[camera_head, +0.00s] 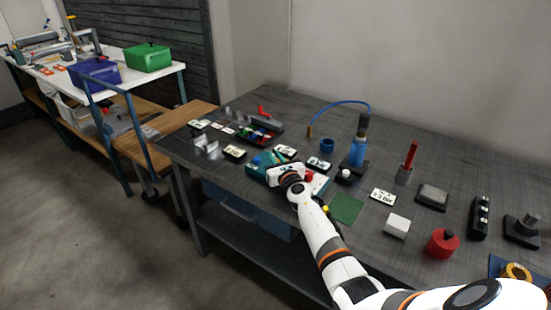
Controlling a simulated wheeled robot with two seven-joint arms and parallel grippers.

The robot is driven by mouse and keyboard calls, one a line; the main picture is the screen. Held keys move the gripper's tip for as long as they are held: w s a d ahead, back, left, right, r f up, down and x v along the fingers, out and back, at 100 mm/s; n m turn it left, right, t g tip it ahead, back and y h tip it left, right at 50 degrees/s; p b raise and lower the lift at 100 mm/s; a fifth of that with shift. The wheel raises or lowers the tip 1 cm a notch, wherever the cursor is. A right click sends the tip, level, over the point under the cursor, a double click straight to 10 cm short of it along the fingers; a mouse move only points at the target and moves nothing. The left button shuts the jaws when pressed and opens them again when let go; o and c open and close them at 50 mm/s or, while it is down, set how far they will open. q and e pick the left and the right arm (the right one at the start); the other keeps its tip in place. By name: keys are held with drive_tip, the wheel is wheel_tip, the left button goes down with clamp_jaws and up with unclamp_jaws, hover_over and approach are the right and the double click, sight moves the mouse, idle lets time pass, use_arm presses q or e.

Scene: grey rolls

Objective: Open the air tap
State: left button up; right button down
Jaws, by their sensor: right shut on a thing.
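My right gripper (279,171) reaches over a teal unit (257,174) near the front edge of the dark table. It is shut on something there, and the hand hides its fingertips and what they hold. Part of the teal unit with a red and white piece (316,183) shows to the right of the hand. I cannot make out which part is the air tap. A blue cylinder (358,152) with a blue hose (340,103) stands behind and to the right. The hose arches left to a brass end (309,131). My left gripper is not in view.
Labelled cards, a blue ring (327,145) and a tray with a red handle (263,112) lie around the hand. To the right are a green mat (346,208), a white block (397,226) and a red pot (442,243). A white bench with bins stands far left.

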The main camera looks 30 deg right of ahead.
drive_tip(key=shift+h, duration=0.3)
drive_tip(key=shift+w+r+m+h+p, duration=0.1)
drive_tip(key=shift+w+m+h+p, duration=0.1)
drive_tip(key=shift+m+h+p, duration=0.3)
drive_tip(key=shift+w+m+g+h, duration=0.25)
drive_tip(key=shift+m+g+h, duration=0.35)
drive_tip(key=shift+h, duration=0.4)
drive_tip(key=shift+w+f+m+g+h, duration=0.15)
drive_tip(key=shift+m+g+h, duration=0.1)
drive_tip(key=shift+m+h, duration=0.3)
drive_tip(key=shift+w+f+m+g+h, duration=0.15)
drive_tip(key=shift+m+g+h, duration=0.1)
drive_tip(key=shift+m+h, duration=0.25)
drive_tip(key=m+g+h+b, duration=0.2)
drive_tip(key=h+b, duration=0.1)
drive_tip(key=w+m+g+h+b, duration=0.1)
drive_tip(key=b, duration=0.1)
drive_tip(key=shift+d+g+h, duration=0.25)
drive_tip(key=shift+d+g, duration=0.05)
drive_tip(key=shift+d, duration=0.05)
drive_tip(key=shift+w+d+r+m+g+h+b, duration=0.1)
drive_tip(key=shift+m+g+h+b, duration=0.25)
drive_tip(key=shift+m+g+b, duration=0.15)
drive_tip(key=shift+w+d+r+m+g+h+b, duration=0.1)
drive_tip(key=shift+m+g+h+b, duration=0.3)
drive_tip(key=shift+b, duration=0.1)
